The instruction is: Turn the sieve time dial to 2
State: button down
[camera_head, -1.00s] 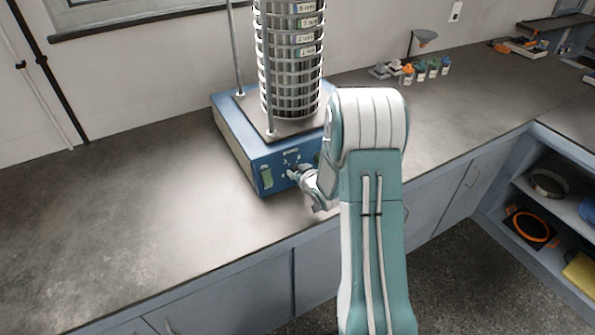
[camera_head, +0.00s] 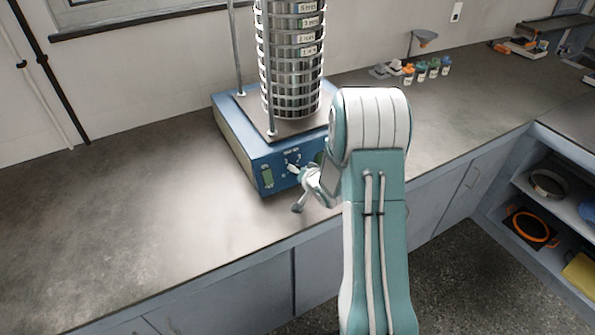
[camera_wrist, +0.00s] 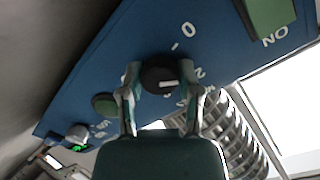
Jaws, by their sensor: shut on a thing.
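The black time dial (camera_wrist: 158,76) is on the blue front panel of the sieve shaker (camera_wrist: 110,55), large in the wrist view. Its white mark points right, towards a numeral that looks like a 2 and is partly beside the right finger. A 0 stands above it. My gripper (camera_wrist: 161,86) has one finger on each side of the dial and is shut on it. In the head view the shaker (camera_head: 230,133) stands on the bench, and my gripper (camera_head: 297,188) is at its front panel. The dial is hard to make out there.
A stack of sieves (camera_head: 290,70) stands on the shaker between upright rods. The bench (camera_head: 120,200) left of the shaker is clear. Small bottles (camera_head: 421,70) stand behind right.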

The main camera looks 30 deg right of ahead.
jog(key=shift+d+r+m, duration=0.1)
jog(key=shift+m, duration=2.1)
jog(key=shift+c, duration=1.5)
grip_release()
jog(key=shift+w+d, duration=0.1)
jog(key=shift+d, duration=0.05)
jog(key=v, duration=1.1)
jog(key=shift+s, duration=0.45)
jog(key=shift+d, duration=0.15)
